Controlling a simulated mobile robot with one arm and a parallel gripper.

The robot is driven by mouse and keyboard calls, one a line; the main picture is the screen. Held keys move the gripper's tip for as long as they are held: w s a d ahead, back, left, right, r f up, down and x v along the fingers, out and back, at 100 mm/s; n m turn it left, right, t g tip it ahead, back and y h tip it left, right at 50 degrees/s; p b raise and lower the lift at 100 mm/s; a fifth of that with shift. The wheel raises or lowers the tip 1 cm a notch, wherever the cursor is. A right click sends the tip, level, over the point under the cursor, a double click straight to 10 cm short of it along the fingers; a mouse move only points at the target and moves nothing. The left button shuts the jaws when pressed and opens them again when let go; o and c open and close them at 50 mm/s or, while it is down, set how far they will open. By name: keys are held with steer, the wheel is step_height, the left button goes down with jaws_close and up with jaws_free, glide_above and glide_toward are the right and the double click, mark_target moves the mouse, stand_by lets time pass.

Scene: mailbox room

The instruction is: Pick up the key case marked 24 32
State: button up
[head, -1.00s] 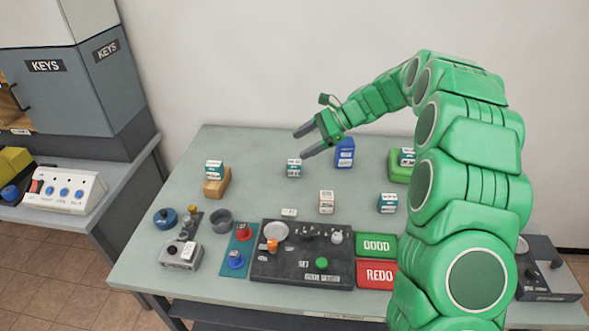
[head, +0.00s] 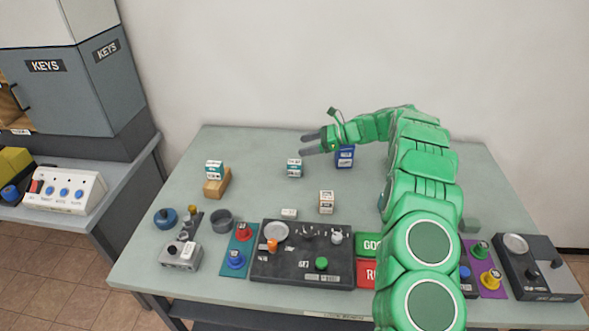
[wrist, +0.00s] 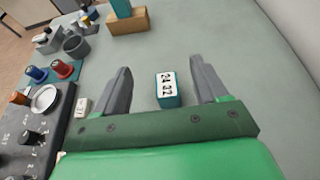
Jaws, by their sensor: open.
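The key case marked 24 32 (wrist: 168,90) is a small teal block with a white label. In the wrist view it lies on the table between and just ahead of my finger bases, and its label reads 24 32. In the head view a teal and white case (head: 294,168) stands at the table's middle, apparently the same one. My gripper (head: 306,145) is open and empty, slightly above and behind it. Its two grey fingers also show in the wrist view (wrist: 160,82), one on each side of the case. I see no contact.
Another teal case (head: 214,167) sits on a wooden block (head: 217,187) at left. A white case (head: 327,202) stands nearer the front, and a blue case (head: 345,156) stands under my wrist. A dark control panel (head: 262,257) fills the front. The table's back left is clear.

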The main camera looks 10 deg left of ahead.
mark_target(298, 162)
step_height(298, 162, down, 7)
steer(key=shift+f, duration=0.1)
steer(key=shift+x, duration=2.45)
steer(key=c, duration=1.1)
steer(key=shift+r, duration=0.25)
